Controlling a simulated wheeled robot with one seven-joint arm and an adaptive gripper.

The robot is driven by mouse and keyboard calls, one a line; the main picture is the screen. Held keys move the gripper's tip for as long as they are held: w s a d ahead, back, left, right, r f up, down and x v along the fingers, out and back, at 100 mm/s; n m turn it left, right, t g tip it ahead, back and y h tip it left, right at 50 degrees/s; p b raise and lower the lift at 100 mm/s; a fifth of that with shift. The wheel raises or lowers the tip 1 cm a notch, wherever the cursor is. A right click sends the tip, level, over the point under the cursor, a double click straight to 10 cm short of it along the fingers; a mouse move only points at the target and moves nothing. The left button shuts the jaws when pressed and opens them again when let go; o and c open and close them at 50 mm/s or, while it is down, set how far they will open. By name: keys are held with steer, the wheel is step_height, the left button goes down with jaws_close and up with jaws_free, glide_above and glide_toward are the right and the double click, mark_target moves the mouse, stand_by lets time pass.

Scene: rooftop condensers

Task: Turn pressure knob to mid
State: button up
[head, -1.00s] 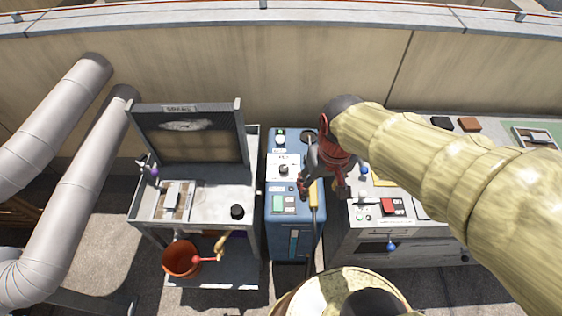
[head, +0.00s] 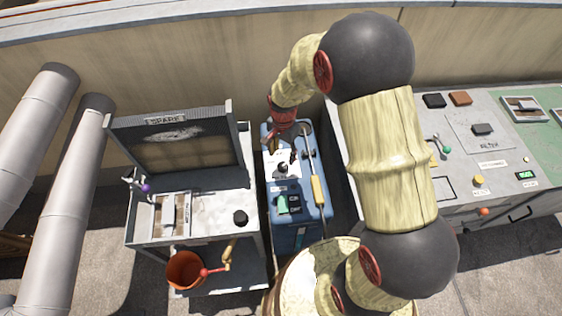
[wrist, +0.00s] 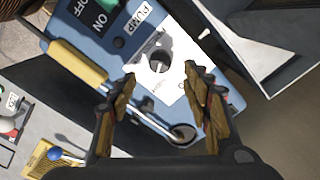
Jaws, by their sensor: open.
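A dark round knob sits on a white plate (wrist: 172,88) on top of a blue unit (head: 318,180). The knob (wrist: 160,63) shows in the wrist view just beyond the gap between my fingertips, and the knob also shows in the head view (head: 283,169). The plate's small markings are too blurred to read. My gripper (wrist: 160,77) is open, with one wooden-looking finger either side of the plate and nothing between them. In the head view my gripper (head: 288,146) hangs over the rear of the blue unit, partly hiding the plate.
A green-and-black ON/OFF switch (head: 288,204) and a yellow-handled lever (head: 318,190) sit close to the plate. A grey bench with a black knob (head: 240,218) stands left, an orange bucket (head: 186,270) below. A grey control bench (head: 470,160) stands right.

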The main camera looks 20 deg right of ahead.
mark_target(283, 166)
steer(key=shift+f+b, duration=1.3)
steer(key=shift+f, duration=2.6)
steer(key=c, duration=0.3)
steer(key=c, duration=0.7)
steer(key=shift+c, duration=0.8)
